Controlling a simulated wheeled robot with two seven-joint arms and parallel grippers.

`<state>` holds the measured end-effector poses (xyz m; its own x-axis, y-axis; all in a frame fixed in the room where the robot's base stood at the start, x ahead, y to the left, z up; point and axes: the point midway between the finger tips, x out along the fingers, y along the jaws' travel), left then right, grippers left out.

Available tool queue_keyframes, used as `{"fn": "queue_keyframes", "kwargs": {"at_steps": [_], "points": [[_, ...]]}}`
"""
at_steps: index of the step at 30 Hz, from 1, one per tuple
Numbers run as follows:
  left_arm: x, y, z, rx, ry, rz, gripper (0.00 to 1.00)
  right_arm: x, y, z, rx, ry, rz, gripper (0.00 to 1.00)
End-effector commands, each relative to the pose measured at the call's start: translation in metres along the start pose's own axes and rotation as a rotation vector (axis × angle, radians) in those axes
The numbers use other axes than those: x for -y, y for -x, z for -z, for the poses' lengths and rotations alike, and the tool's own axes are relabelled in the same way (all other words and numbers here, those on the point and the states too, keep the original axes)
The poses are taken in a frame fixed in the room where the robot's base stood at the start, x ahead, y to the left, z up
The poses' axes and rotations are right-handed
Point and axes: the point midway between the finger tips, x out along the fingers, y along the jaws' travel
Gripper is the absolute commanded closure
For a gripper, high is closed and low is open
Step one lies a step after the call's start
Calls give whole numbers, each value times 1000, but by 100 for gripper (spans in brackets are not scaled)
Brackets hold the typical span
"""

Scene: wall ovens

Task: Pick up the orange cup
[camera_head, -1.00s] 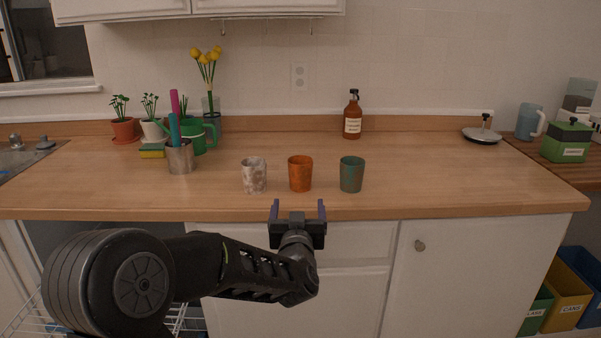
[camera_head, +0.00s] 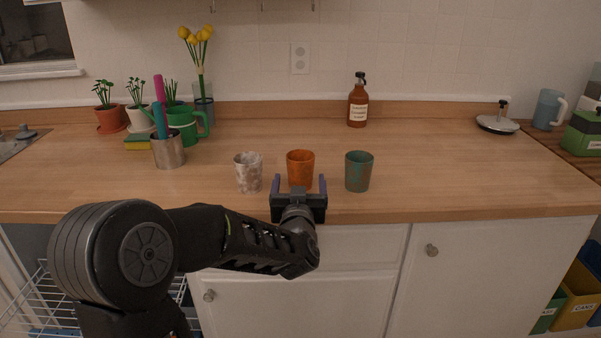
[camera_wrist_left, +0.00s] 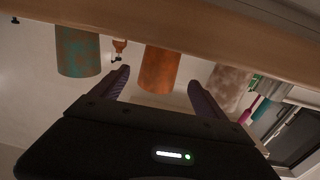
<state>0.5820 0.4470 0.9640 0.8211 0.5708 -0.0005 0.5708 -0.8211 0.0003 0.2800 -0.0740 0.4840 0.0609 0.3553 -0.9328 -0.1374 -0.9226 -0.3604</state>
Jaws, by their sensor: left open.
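The orange cup (camera_head: 300,166) stands upright on the wooden counter, between a white-and-brown mottled cup (camera_head: 248,172) and a green cup (camera_head: 358,171). My left gripper (camera_head: 299,184) is open at the counter's front edge, right in front of the orange cup, whose lower part it hides in the head view. In the left wrist view, turned upside down, the orange cup (camera_wrist_left: 159,69) shows ahead of the gap between the open fingers (camera_wrist_left: 158,86). Nothing is between the fingers. The green cup (camera_wrist_left: 78,51) and the mottled cup (camera_wrist_left: 228,86) lie to either side. My right gripper is not in view.
The wooden counter (camera_head: 440,180) is clear right of the green cup. A brown bottle (camera_head: 357,103) stands at the back. A metal holder (camera_head: 168,151) and potted plants stand at the left. White cabinets are below the counter.

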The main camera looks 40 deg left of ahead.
Motion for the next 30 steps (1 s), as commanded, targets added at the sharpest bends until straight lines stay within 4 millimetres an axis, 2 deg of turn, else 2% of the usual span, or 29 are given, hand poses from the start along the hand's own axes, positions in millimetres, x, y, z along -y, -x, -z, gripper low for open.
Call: {"fn": "queue_keyframes", "kwargs": {"at_steps": [6,17,27,30], "points": [[0,-21,0,0,-1,1,16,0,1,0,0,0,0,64],[0,-26,0,0,-1,0,16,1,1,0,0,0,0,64],[-1,-69,-1,-1,-1,2,16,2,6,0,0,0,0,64],[-1,-75,-2,0,-1,0,16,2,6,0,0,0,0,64]]}}
